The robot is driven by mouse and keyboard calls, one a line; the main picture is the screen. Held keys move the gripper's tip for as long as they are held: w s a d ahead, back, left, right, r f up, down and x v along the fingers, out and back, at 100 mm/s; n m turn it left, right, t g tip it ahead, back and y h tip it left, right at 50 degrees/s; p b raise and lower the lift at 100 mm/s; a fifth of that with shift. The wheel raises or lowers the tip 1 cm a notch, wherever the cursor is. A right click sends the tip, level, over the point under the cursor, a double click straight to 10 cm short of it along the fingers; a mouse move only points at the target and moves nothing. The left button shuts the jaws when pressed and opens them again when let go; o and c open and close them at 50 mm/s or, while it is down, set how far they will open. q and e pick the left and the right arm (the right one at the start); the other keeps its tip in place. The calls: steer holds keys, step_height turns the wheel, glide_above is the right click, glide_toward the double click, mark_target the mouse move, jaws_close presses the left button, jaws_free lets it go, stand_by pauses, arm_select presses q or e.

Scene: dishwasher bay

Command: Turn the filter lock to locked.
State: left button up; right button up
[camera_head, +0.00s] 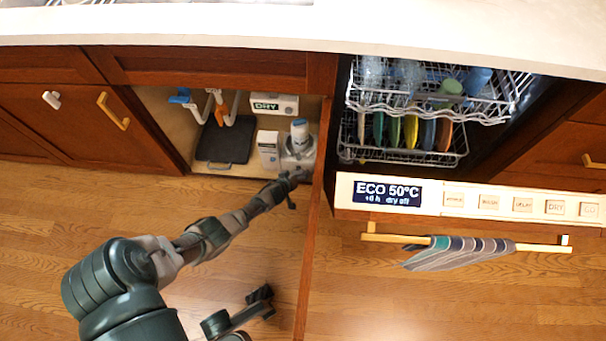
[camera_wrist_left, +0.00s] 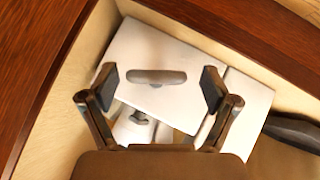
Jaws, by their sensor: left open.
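A grey bar-shaped knob (camera_wrist_left: 157,77), which looks like the filter lock, sits on a white panel (camera_wrist_left: 145,50) in the left wrist view. It lies roughly level across that picture. My left gripper (camera_wrist_left: 161,88) is open, with one finger on each side of the knob and a gap to both. In the head view my left gripper (camera_head: 291,181) is inside the open cabinet, at the front of a white and grey unit (camera_head: 297,162); the knob is not clear there. A dark part at the bottom (camera_head: 240,315) seems to be my right gripper; its jaws are unclear.
An open cabinet door (camera_head: 314,215) stands just right of my left arm. White boxes (camera_head: 273,105), a dark board (camera_head: 225,142) and blue and orange-handled items share the cabinet. The open dishwasher with racks (camera_head: 405,135) and a towel (camera_head: 460,253) is to the right.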

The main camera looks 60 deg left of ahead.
arm_select(q)
steer(key=shift+w+a+f, duration=0.1)
steer(key=shift+d+r, duration=0.25)
steer(key=shift+c, duration=1)
steer(key=c, duration=0.9)
steer(key=g+b, duration=0.1)
steer(key=m+g+y+b, duration=0.1)
steer(key=shift+f+m+g+y, duration=0.3)
steer(key=shift+f, duration=0.05)
steer(key=shift+c, duration=0.2)
steer(key=shift+w+r+m+g+y+b, duration=0.15)
steer(key=shift+r+m+g+y+b, duration=0.15)
steer(key=shift+r+g+y+b, duration=0.1)
steer(key=o, duration=1.1)
steer(key=shift+o, duration=0.2)
